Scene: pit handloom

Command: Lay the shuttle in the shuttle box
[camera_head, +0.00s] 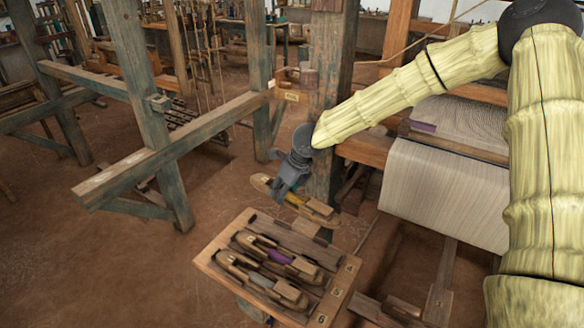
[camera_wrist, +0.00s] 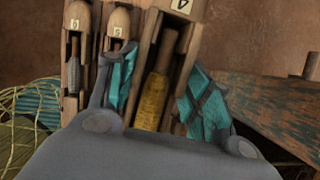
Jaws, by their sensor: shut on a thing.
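My gripper (camera_head: 284,190) is shut on a wooden shuttle (camera_head: 320,212) with a yellow bobbin, above the back edge of the tray. In the wrist view, the teal fingers of my gripper (camera_wrist: 160,75) stand on both sides of this shuttle (camera_wrist: 153,100), whose tip bears a plate that looks like a 4. A small wooden box-like part with a pale label plate (camera_head: 292,96) is by the loom post, above and behind my gripper; I cannot tell for sure that it is the shuttle box. Its inside is hidden.
A thick loom post (camera_head: 325,185) stands close behind my gripper. Cloth (camera_head: 440,195) on the loom lies to the right. Open floor (camera_head: 110,270) lies left.

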